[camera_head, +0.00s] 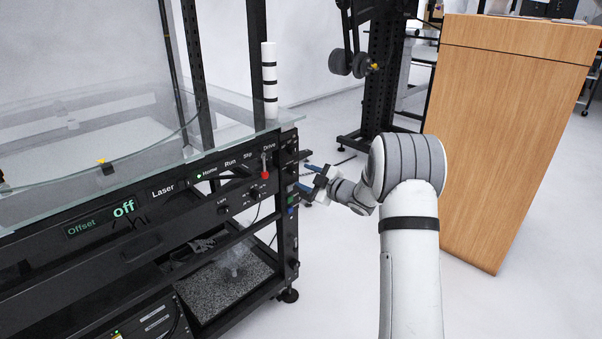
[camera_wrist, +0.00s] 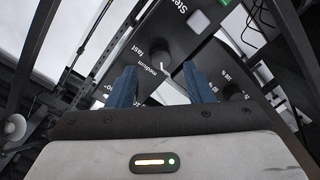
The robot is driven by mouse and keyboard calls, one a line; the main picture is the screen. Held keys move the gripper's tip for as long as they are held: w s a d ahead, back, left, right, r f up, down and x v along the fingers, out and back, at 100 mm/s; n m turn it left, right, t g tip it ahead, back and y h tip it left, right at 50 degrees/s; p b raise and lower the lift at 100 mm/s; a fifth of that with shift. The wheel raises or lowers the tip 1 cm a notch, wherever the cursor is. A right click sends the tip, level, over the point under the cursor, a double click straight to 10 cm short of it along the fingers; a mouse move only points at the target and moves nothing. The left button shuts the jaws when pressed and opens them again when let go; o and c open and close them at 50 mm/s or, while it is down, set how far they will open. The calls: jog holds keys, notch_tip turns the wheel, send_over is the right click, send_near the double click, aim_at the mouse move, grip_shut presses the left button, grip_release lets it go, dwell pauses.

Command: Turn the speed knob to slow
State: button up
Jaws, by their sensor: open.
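The speed knob (camera_wrist: 158,50) is a dark round knob on a black panel, with the words "fast" and "medium" printed beside it in the wrist view. A short white mark shows at its lower edge; I cannot clearly tell its exact setting. The "slow" label is not readable. My gripper (camera_wrist: 160,70) is open, its two blue fingers on either side below the knob, with a gap between them. In the head view my gripper (camera_head: 304,177) is at the right end face of the black rack (camera_head: 150,243); the knob is too small to make out there.
Another dark knob (camera_wrist: 232,91) with percent labels sits by the right finger. A pale square button (camera_wrist: 199,21) marked "Step" is above. A red-tipped lever (camera_head: 265,174) is on the rack's front. A wooden cabinet (camera_head: 515,130) stands right, with open floor between.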

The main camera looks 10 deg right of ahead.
jog(key=v, duration=0.4)
jog(key=shift+p, duration=0.35)
notch_tip(320, 180, up, 15)
jog(key=s+d+m+h+p, duration=0.25)
jog(key=m+h+p, duration=0.3)
jog(key=p, duration=0.35)
jog(key=s+r+m+g+h+p, duration=0.2)
jog(key=s+r+m+h+p, duration=0.3)
jog(key=s+r+p, duration=0.4)
jog(key=s+a+r+m+g+p, duration=0.2)
jog(key=s+r+g+p, duration=0.1)
jog(key=s, duration=0.7)
jog(key=s+a+r+m+g+p, duration=0.2)
jog(key=s+r+g+p, duration=0.1)
jog(key=s, duration=0.8)
jog(key=s+a+r+m+g+p, duration=0.2)
jog(key=s+p, duration=0.4)
jog(key=s, duration=0.5)
notch_tip(320, 180, up, 3)
jog(key=shift+f+g, duration=0.1)
jog(key=shift+g, duration=0.5)
